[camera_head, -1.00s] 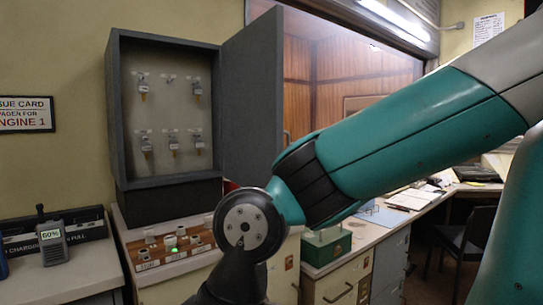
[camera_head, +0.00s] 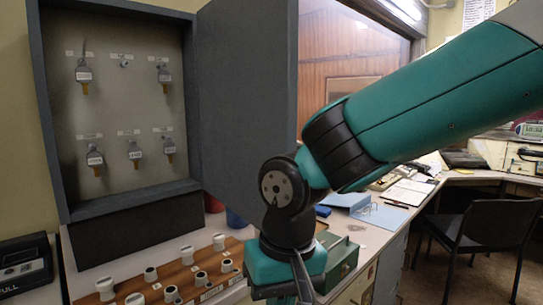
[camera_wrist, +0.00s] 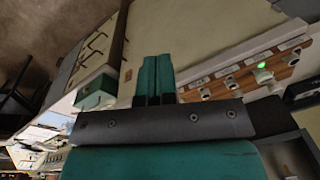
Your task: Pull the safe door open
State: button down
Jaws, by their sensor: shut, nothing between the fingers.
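The safe is a dark grey wall cabinet (camera_head: 50,110) at the left of the head view, with several tagged keys hanging inside. Its door (camera_head: 245,90) stands wide open, swung out to the right. No handle shows on the face I see. My gripper hangs below and in front of the door at the bottom of the head view, apart from it as far as I can see. In the wrist view its two green fingers (camera_wrist: 156,75) are together with nothing between them.
A wooden panel with several white knobs (camera_head: 180,275) lies on the counter below the safe; it also shows in the wrist view (camera_wrist: 245,75). A green box (camera_head: 342,258) stands right of my wrist. A black chair (camera_head: 490,235) stands on the floor at right.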

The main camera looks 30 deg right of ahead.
jog(key=w+a+r+m+h+p, duration=0.1)
jog(key=w+r+m+h+p, duration=0.2)
jog(key=w+r+m+p, duration=0.45)
jog(key=w+a+r+m+h+p, duration=0.1)
jog(key=w+r+m+h+p, duration=0.25)
jog(key=r+m, duration=0.45)
jog(key=s+a+r+m+t+h+p, duration=0.15)
jog(key=a+r+m+h+p, duration=0.4)
jog(key=m, duration=1.15)
jog(key=w+d+f+y+b, duration=0.1)
jog(key=d+f+b, duration=0.4)
jog(key=d+f, duration=0.3)
jog(key=shift+w+d+y+b, duration=0.15)
jog(key=shift+d+y+b, duration=0.25)
jog(key=shift+d, duration=0.75)
